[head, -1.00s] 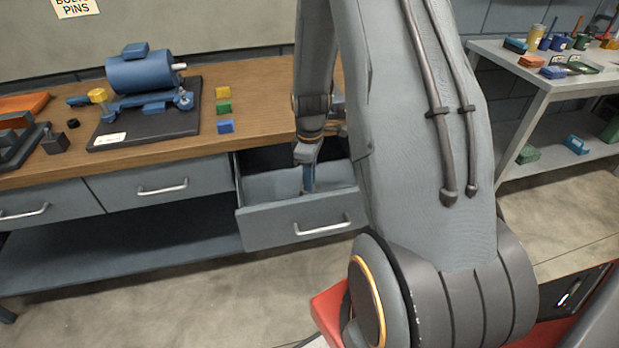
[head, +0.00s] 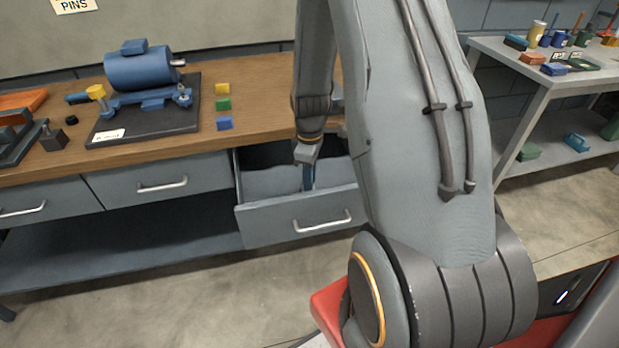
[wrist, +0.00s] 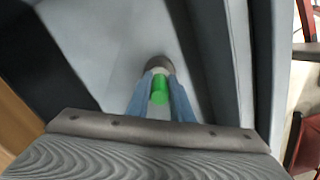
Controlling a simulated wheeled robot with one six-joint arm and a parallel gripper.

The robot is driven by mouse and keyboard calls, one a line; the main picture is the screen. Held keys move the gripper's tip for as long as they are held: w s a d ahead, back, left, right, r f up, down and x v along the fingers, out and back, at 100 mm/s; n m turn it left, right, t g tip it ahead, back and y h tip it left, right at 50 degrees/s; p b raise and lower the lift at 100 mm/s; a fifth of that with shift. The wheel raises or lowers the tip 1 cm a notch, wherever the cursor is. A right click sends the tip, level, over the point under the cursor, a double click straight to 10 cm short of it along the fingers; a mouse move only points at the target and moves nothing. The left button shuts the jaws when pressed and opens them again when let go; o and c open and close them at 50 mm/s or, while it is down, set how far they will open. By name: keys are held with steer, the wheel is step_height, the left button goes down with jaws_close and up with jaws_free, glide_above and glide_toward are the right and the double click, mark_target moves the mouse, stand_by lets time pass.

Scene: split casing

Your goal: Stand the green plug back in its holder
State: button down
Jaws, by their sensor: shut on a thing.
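The green plug (wrist: 160,88) shows in the wrist view between the two blue fingers of my gripper (wrist: 158,84). My gripper is shut on it. A grey-brown rounded piece (wrist: 158,62) shows at the fingertips, just beyond the green; I cannot tell whether it is part of the plug or something under it. In the head view my gripper (head: 308,178) points down into the open drawer (head: 262,185), and the plug cannot be made out there. I cannot identify the plug's holder in either view.
The drawer's front panel (head: 300,220) and side walls stand close around my gripper. The wooden bench (head: 262,92) holds a blue motor (head: 140,74) on a black plate and yellow, green and blue blocks (head: 223,105). A shelf unit (head: 488,48) with small parts stands right.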

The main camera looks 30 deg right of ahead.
steer(key=shift+f, duration=0.65)
steer(key=c, duration=1.5)
jaws_free()
steer(key=shift+r+p, duration=2.8)
steer(key=shift+r, duration=1.25)
